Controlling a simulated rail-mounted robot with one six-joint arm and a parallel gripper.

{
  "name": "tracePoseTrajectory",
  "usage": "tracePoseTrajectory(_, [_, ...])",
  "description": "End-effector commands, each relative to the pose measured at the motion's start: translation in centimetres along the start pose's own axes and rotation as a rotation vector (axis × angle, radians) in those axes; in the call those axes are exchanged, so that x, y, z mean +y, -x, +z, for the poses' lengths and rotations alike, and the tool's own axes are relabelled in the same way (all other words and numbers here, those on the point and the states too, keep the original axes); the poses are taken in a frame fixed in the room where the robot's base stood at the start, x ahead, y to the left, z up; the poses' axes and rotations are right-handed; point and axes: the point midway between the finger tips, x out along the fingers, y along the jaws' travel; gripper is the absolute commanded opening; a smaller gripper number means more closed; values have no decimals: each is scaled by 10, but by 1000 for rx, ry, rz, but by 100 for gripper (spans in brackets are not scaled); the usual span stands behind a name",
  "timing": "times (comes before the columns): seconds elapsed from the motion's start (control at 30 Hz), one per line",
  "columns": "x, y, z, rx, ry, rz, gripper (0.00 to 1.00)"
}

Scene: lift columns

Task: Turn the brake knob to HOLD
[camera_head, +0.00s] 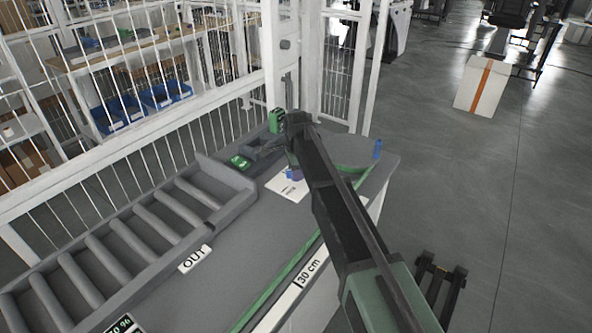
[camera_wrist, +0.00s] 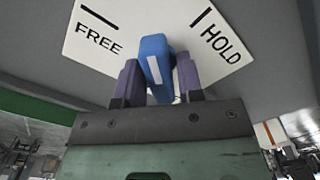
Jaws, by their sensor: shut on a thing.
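The brake knob (camera_wrist: 154,62) is a blue bar with a white stripe, in the upper middle of the wrist view. Its top end lies between the FREE mark on the left and the HOLD mark on the right, tilted slightly left. The white label plate (camera_wrist: 88,42) lies behind it and also shows in the head view (camera_head: 282,186). My gripper (camera_wrist: 160,76) has its two purple fingers on either side of the knob, shut on it. In the head view my gripper (camera_head: 294,173) is over the plate, and my arm hides much around it.
A grey divided tray (camera_head: 150,222) runs along the left of the grey table, beside a white barred fence (camera_head: 130,140). A green block (camera_head: 240,162) lies near the tray's far end. The table's near middle is clear.

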Motion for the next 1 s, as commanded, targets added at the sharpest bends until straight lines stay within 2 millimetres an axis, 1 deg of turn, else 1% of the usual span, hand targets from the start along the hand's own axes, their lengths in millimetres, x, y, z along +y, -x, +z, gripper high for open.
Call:
tracePoseTrajectory(0.1, [0, 0, 0, 0, -253, 0, 21])
tracePoseTrajectory(0.2, [0, 0, 0, 0, -397, 0, 21])
tracePoseTrajectory(0.27, [0, 0, 0, 0, -426, 0, 21])
tracePoseTrajectory(0.47, [0, 0, 0, 0, -437, 0, 21])
tracePoseTrajectory(0.53, [0, 0, 0, 0, -516, 1, 21])
tracePoseTrajectory(0.7, [0, 0, 0, 0, -825, 1, 21])
tracePoseTrajectory(0.8, [0, 0, 0, 0, -878, 1, 21])
tracePoseTrajectory(0.9, [0, 0, 0, 0, -877, 1, 21])
tracePoseTrajectory(0.93, [0, 0, 0, 0, -876, 1, 36])
tracePoseTrajectory(1.0, [0, 0, 0, 0, -876, 1, 47])
